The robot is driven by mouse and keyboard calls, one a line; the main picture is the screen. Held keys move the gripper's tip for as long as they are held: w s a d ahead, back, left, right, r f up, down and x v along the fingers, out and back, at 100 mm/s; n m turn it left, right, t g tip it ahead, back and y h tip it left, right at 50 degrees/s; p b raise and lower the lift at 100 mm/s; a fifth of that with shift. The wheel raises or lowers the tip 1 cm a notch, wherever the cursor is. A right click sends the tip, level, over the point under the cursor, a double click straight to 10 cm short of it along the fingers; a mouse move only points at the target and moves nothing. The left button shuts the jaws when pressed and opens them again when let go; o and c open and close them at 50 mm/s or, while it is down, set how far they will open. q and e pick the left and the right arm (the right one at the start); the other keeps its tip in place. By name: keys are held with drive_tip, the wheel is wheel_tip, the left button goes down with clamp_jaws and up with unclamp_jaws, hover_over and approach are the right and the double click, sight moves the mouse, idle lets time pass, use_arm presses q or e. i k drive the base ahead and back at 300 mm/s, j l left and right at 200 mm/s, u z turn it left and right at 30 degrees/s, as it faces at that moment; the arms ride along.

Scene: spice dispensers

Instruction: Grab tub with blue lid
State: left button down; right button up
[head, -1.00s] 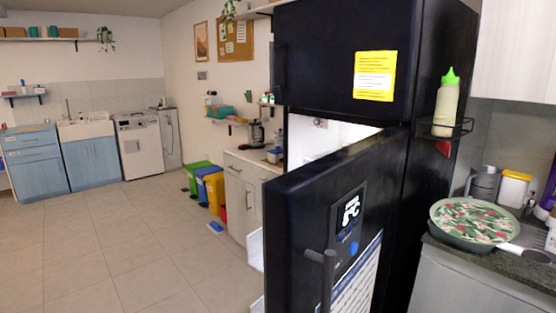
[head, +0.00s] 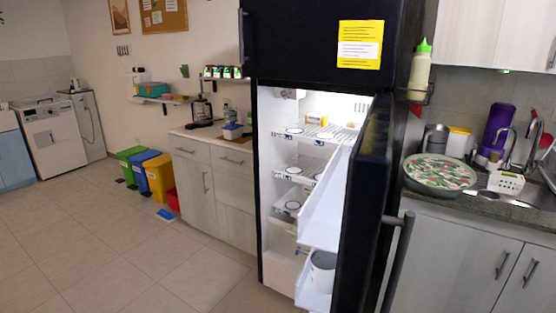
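A small tub-like container in blue and white (head: 232,131) stands on the counter left of the fridge; it is too small to tell for sure whether the blue part is a lid. The fridge (head: 312,44) is open and its lower door (head: 373,190) stands wide, seen nearly edge-on. Inside are a small yellow box (head: 317,118) on the top shelf and a white round container (head: 322,271) low in the door. No blue lid is clear inside; the door hides part of the shelves. Neither gripper is in view.
Green, blue and yellow bins (head: 158,177) stand by the counter (head: 215,151). A blue item (head: 166,215) lies on the floor. The floor at left is clear. At right, a patterned bowl (head: 440,173) sits on the worktop beside the sink.

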sight(231, 134)
drive_tip(key=i+j, duration=0.2)
drive_tip(key=j, duration=0.15)
drive_tip(key=i+j+z, duration=0.15)
drive_tip(key=j, duration=0.2)
drive_tip(key=i+j, duration=0.25)
drive_tip(key=i+j+z, duration=0.15)
drive_tip(key=j, duration=0.35)
drive_tip(key=i+j, duration=0.2)
drive_tip(key=j, duration=0.2)
drive_tip(key=i+j+z, duration=0.1)
drive_tip(key=j, duration=0.25)
drive_tip(key=i+j+z, duration=0.1)
drive_tip(key=i+j, duration=0.15)
drive_tip(key=j, duration=0.2)
drive_tip(key=i+j, duration=0.15)
drive_tip(key=j, duration=0.25)
drive_tip(key=z, duration=0.05)
